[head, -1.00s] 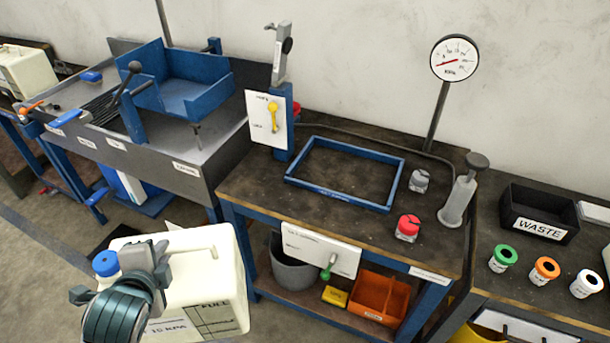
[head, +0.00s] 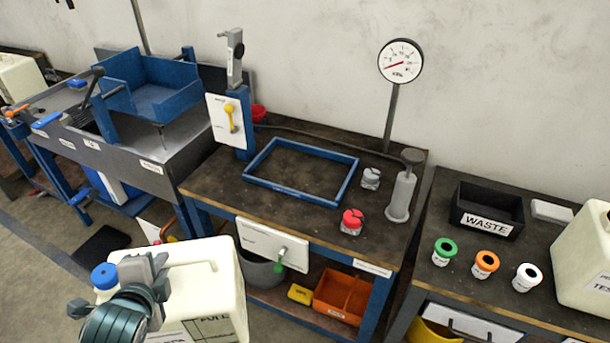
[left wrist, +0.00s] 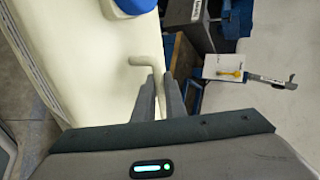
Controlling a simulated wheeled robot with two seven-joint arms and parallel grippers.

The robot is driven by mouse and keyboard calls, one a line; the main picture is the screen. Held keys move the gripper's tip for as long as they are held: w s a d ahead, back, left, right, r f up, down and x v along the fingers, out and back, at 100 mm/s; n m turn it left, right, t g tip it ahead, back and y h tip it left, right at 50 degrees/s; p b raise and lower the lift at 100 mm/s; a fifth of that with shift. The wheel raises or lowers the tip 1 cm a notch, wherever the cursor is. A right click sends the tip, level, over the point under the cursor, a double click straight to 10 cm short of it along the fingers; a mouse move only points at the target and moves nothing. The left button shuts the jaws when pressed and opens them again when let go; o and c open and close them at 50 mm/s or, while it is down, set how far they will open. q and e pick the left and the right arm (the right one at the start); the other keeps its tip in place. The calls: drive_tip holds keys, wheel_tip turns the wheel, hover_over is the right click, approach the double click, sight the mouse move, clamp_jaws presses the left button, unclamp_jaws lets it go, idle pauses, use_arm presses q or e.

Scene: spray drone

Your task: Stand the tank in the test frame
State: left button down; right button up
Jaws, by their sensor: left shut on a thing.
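The tank (head: 205,290) is a cream jerrycan with a blue cap (head: 104,276) and dark printing on its side, at the lower left of the head view. My left gripper (head: 148,270) is shut on its handle, which also shows between the fingers in the left wrist view (left wrist: 145,62). The tank is in front of the bench, and its lower part is cut off. The test frame is a blue rectangular rim (head: 300,190) lying empty on the dark bench top (head: 225,185), farther back and to the right. My right gripper is not in view.
A clamp post with a yellow lever (head: 231,116) stands left of the frame. A red-capped piece (head: 351,222), a grey piece (head: 370,178), a pump (head: 402,190) and a pressure gauge (head: 400,62) stand to its right. A second cream tank (head: 590,265) is at far right.

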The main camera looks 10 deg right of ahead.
use_arm(q)
drive_tip(key=shift+r, duration=0.15)
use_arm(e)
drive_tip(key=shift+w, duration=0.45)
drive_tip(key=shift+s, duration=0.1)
